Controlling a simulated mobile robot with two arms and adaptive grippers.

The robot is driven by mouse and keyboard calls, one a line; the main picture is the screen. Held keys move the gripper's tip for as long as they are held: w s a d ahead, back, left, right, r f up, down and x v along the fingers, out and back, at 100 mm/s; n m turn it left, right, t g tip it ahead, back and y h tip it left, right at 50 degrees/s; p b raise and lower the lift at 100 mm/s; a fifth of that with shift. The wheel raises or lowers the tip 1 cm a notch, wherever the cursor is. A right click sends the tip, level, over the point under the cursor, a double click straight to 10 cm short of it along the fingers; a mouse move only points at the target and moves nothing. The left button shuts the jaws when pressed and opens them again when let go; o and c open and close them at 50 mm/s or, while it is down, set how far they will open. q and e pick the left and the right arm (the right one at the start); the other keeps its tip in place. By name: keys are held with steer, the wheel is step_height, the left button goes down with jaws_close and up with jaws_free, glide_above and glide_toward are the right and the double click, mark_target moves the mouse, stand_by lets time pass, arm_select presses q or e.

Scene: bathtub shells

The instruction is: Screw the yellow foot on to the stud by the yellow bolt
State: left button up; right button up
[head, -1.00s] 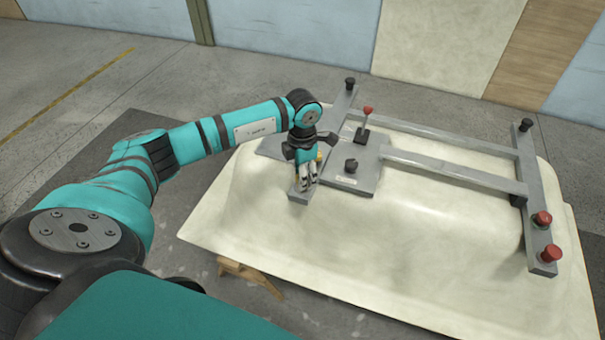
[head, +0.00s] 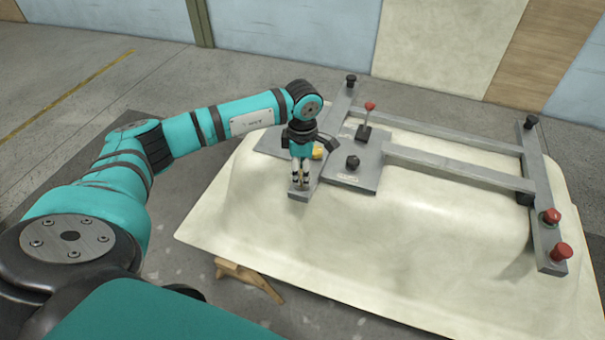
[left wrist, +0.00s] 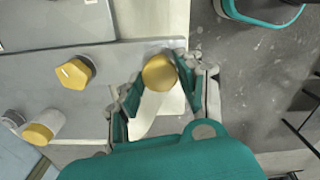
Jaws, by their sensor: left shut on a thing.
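The yellow foot (left wrist: 160,72) is a round yellow disc in the left wrist view, seen from above at the end of a grey bar. My left gripper (head: 300,187) points down over the near end of the bar, and its fingers close on the foot from both sides. The stud is hidden under the foot, so I cannot tell how far the foot is down on it. The yellow bolt (left wrist: 74,73) has a six-sided head and sits on the same bar, apart from the fingers. It also shows beside my gripper in the head view (head: 318,152). My right gripper is in neither view.
The grey frame (head: 450,165) lies on a cream tub shell (head: 420,250). A red-topped lever (head: 369,107) and a black knob (head: 352,162) stand near my gripper. Red knobs (head: 561,251) are at the right end. A yellow-capped cylinder (left wrist: 38,132) is past the bolt.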

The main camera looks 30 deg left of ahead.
arm_select(q)
steer(key=m+b, duration=0.2)
steer(key=m, duration=0.3)
steer(key=shift+f, duration=0.1)
steer(key=shift+m+b, duration=0.55)
steer(key=shift+m, duration=0.45)
steer(key=o, duration=1.3)
steer(key=shift+c, duration=1.1)
